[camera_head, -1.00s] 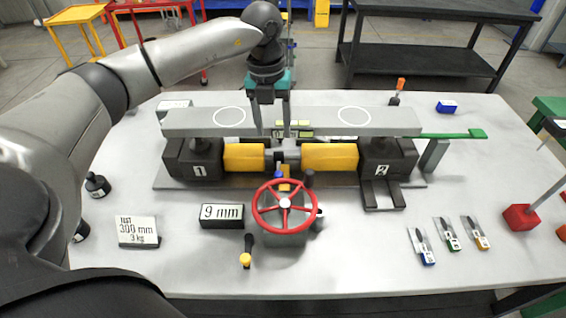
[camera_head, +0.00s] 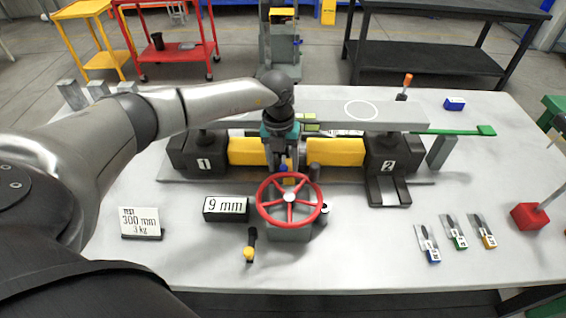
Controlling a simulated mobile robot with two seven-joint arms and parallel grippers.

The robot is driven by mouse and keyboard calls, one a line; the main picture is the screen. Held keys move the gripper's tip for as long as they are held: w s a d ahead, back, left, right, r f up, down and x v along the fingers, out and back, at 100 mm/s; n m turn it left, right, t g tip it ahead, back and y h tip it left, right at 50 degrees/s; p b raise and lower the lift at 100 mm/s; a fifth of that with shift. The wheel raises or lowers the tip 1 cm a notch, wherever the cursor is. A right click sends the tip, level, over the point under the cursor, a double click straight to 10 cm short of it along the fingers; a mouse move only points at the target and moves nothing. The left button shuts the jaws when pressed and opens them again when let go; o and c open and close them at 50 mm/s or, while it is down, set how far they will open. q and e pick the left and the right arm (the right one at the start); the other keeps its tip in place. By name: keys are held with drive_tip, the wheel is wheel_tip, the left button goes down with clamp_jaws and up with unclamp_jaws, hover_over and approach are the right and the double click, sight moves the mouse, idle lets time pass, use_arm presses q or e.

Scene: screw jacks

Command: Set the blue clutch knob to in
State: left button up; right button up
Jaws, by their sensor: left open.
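The small blue clutch knob (camera_head: 283,168) sits just behind the red handwheel (camera_head: 289,201), above a yellow piece at the middle of the jack. My left gripper (camera_head: 281,160) comes down from above in front of the grey beam. Its jaws are open, and the blue knob shows between or just in front of the fingertips; I cannot tell whether they touch it. The gripper and wrist hide part of the beam and the middle of the jack. My right gripper is not in view.
Jack blocks 1 (camera_head: 204,162) and 2 (camera_head: 388,166) carry the long grey beam (camera_head: 400,115). A 9 mm block (camera_head: 226,208), a yellow-tipped lever (camera_head: 250,247) and several small feeler tools lie in front. The front table edge is clear.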

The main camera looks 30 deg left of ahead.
use_arm(q)
clamp_jaws()
idle(0.4)
idle(0.9)
